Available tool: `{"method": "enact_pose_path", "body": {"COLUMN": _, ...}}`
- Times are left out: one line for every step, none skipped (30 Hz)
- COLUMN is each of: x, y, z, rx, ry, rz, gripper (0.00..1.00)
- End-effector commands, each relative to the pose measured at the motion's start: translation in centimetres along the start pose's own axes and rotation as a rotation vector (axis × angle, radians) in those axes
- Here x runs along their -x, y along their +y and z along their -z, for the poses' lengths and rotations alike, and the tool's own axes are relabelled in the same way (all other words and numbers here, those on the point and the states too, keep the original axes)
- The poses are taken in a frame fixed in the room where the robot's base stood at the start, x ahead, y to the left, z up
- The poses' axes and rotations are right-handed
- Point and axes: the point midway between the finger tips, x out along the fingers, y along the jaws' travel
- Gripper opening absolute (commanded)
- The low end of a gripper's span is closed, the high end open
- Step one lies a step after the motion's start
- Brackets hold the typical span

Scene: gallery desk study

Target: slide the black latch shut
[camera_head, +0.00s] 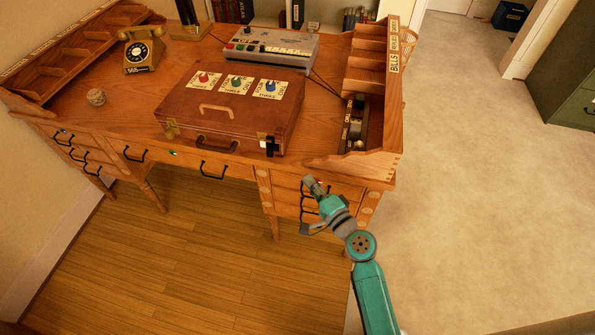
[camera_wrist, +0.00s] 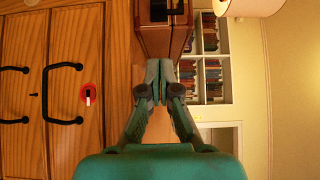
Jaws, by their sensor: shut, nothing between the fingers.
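The black latch (camera_head: 270,146) is on the right part of the front face of a closed brown case (camera_head: 222,128), with a small white patch beside it. In the wrist view, turned sideways, a dark fitting on the case edge (camera_wrist: 158,11) shows at the top; it looks like this latch, but its position is too small to tell. My gripper (camera_head: 311,184) is in front of the desk's right drawers, lower than the case and to its right. In the wrist view my gripper (camera_wrist: 172,72) is shut and empty, its fingertips apart from the latch.
The case lies on a wooden desk (camera_head: 130,108), with a grey device (camera_head: 265,48) behind it and a pigeonhole rack (camera_head: 375,80) to its right. Black drawer handles (camera_head: 217,170) stick out below. A red disc (camera_wrist: 88,94) is on a drawer front. Floor at right is clear.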

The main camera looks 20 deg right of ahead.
Motion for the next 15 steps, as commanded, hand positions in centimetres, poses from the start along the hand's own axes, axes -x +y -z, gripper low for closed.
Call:
{"method": "enact_pose_path", "body": {"x": -0.7, "y": -0.1, "z": 0.0, "rx": 0.002, "ry": -0.001, "rz": 0.001, "gripper": 0.00}}
{"method": "enact_pose_path", "body": {"x": -1.1, "y": -0.1, "z": 0.0, "rx": 0.002, "ry": -0.001, "rz": 0.002, "gripper": 0.00}}
{"method": "enact_pose_path", "body": {"x": -1.8, "y": -0.1, "z": 0.0, "rx": 0.001, "ry": -0.001, "rz": 0.003, "gripper": 0.00}}
{"method": "enact_pose_path", "body": {"x": -2.3, "y": -0.1, "z": 0.0, "rx": 0.001, "ry": -0.001, "rz": 0.002, "gripper": 0.00}}
{"method": "enact_pose_path", "body": {"x": -2.9, "y": -0.1, "z": -0.1, "rx": 0.002, "ry": -0.002, "rz": 0.002, "gripper": 0.00}}
{"method": "enact_pose_path", "body": {"x": -3.6, "y": -0.1, "z": -0.1, "rx": 0.002, "ry": -0.002, "rz": 0.002, "gripper": 0.00}}
{"method": "enact_pose_path", "body": {"x": -4.2, "y": -0.1, "z": -0.1, "rx": 0.001, "ry": -0.002, "rz": 0.002, "gripper": 0.00}}
{"method": "enact_pose_path", "body": {"x": -4.7, "y": -0.2, "z": 0.0, "rx": 0.001, "ry": -0.001, "rz": 0.003, "gripper": 0.00}}
{"method": "enact_pose_path", "body": {"x": -5.5, "y": -0.1, "z": 0.0, "rx": 0.002, "ry": -0.001, "rz": 0.002, "gripper": 0.00}}
{"method": "enact_pose_path", "body": {"x": -6.0, "y": -0.2, "z": 0.0, "rx": 0.002, "ry": -0.001, "rz": 0.002, "gripper": 0.00}}
{"method": "enact_pose_path", "body": {"x": -6.6, "y": -0.1, "z": -0.1, "rx": 0.001, "ry": -0.002, "rz": 0.002, "gripper": 0.00}}
{"method": "enact_pose_path", "body": {"x": -7.3, "y": -0.1, "z": -0.1, "rx": 0.000, "ry": -0.002, "rz": 0.002, "gripper": 0.00}}
{"method": "enact_pose_path", "body": {"x": -7.8, "y": -0.2, "z": 0.0, "rx": 0.001, "ry": -0.001, "rz": 0.002, "gripper": 0.00}}
{"method": "enact_pose_path", "body": {"x": -8.3, "y": -0.1, "z": 0.0, "rx": 0.001, "ry": -0.001, "rz": 0.001, "gripper": 0.00}}
{"method": "enact_pose_path", "body": {"x": -9.0, "y": -0.2, "z": 0.0, "rx": 0.002, "ry": 0.000, "rz": 0.002, "gripper": 0.00}}
